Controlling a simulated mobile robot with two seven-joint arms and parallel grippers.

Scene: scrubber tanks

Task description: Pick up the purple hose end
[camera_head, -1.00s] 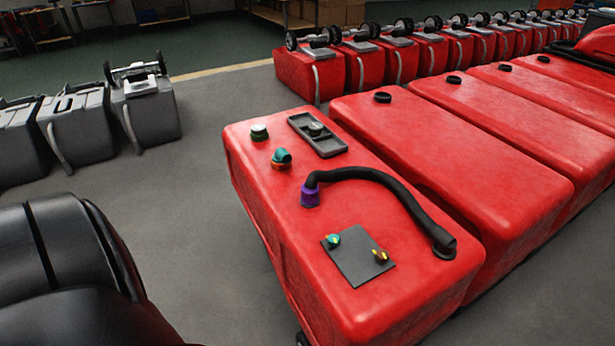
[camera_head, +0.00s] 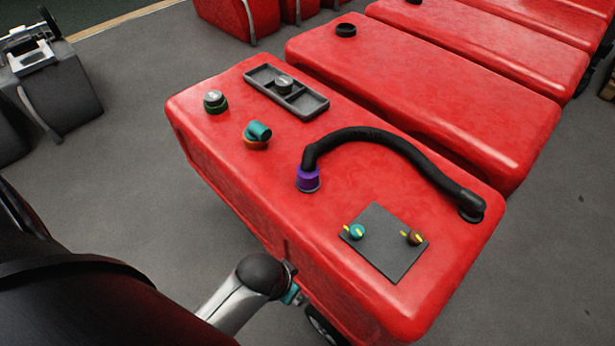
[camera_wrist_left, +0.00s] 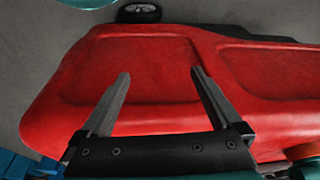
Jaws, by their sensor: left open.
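The purple hose end (camera_head: 308,180) is a collar on the black hose (camera_head: 390,138), sitting upright on top of the red tank (camera_head: 225,145). The hose arches right from it to a black fitting near the tank's right edge. My left arm shows low in the head view, beside the tank's near side and below the hose end; its fingers cannot be made out there. In the left wrist view my left gripper (camera_wrist_left: 160,73) is open and empty, its fingers pointing at the tank's red side. The hose end is not in that view. My right gripper is not in view.
The tank top also bears a dark tray (camera_head: 318,103), a green-based cap (camera_head: 215,102), a teal elbow on an orange base (camera_head: 257,133) and a dark plate (camera_head: 385,260) with two small valves. More red tanks stand behind. Grey floor (camera_head: 120,190) is clear at left.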

